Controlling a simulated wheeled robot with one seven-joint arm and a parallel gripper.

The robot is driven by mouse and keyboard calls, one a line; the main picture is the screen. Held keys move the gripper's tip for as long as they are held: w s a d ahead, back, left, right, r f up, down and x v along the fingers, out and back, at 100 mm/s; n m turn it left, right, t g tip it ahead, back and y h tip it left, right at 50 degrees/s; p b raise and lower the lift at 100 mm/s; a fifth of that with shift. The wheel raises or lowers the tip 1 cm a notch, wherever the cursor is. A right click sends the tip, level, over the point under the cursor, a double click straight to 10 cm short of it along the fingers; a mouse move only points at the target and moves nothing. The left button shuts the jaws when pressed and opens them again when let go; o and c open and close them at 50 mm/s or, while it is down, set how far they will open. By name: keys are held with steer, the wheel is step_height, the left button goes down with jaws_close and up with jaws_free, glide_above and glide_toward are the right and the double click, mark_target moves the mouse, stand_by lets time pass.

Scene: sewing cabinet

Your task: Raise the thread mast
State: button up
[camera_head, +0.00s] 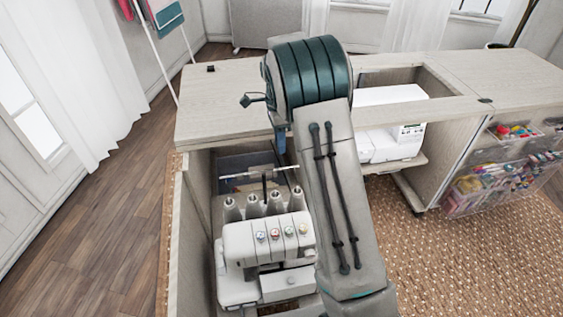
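A white overlocker (268,240) with several coloured dials stands in an open well of the cabinet, below the tabletop. Several grey-white thread cones (252,206) stand in a row behind its dials. The thread mast (264,185) is a thin dark upright behind the cones. Its pale crossbar (245,175) runs sideways just above the cone tops, and its right end comes close to my arm's outline. My arm rises on the right of the overlocker and bends over at a teal joint above the cabinet.
The cabinet's wooden top (225,90) surrounds the well's far side. A white sewing machine (392,125) sits in another opening to the right. Clear bins of coloured supplies (500,180) hang on the right side. Wooden floor (100,240) is free at left.

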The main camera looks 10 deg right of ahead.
step_height(320, 180, down, 7)
steer(key=s, duration=0.1)
steer(key=shift+s+b, duration=0.2)
steer(key=shift+b, duration=0.15)
steer(key=shift+r, duration=0.1)
jaws_close()
